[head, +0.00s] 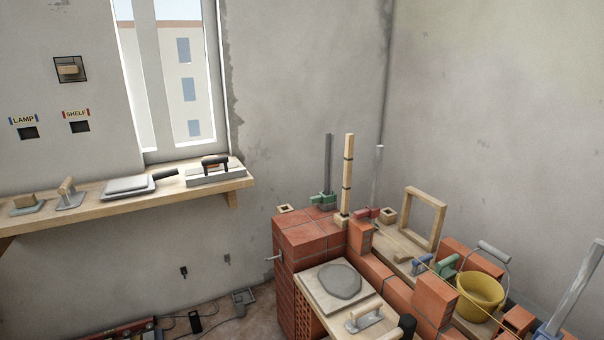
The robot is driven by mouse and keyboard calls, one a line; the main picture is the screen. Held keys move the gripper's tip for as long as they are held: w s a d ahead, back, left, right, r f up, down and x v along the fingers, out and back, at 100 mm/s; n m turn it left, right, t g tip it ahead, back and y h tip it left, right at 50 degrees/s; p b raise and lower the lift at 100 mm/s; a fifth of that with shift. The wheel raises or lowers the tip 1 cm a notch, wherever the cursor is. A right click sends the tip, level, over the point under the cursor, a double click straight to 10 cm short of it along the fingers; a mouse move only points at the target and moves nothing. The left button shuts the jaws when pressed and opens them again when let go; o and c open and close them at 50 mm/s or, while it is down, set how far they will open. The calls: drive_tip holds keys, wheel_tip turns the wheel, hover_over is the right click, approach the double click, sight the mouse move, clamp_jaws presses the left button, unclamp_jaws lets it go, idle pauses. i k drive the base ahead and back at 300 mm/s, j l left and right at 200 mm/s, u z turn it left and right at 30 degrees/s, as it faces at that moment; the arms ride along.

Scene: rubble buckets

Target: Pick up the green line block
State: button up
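A green block-like piece (447,265) sits on the wooden plank at the right, beside a similar blue piece (422,265) and left of the yellow bucket. A second green piece (322,199) is at the foot of a dark grey upright post, on the far part of the brick stack. I cannot tell for sure which of the two green pieces is the line block. A red piece (366,213) lies near the foot of the wooden post. My gripper is not in view.
A brick stack (308,238) carries a wooden post (347,175). A yellow bucket (480,293), loose bricks and a wooden frame (424,218) crowd the right. A tool shelf (150,200) runs along the left wall.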

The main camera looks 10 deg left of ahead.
sight(322, 198)
drive_tip(key=i+j, duration=0.2)
drive_tip(key=i, duration=0.3)
drive_tip(key=i+j, duration=0.25)
drive_tip(key=i, duration=0.25)
drive_tip(key=i+j+u, duration=0.1)
drive_tip(key=i, duration=0.4)
drive_tip(key=j, duration=0.1)
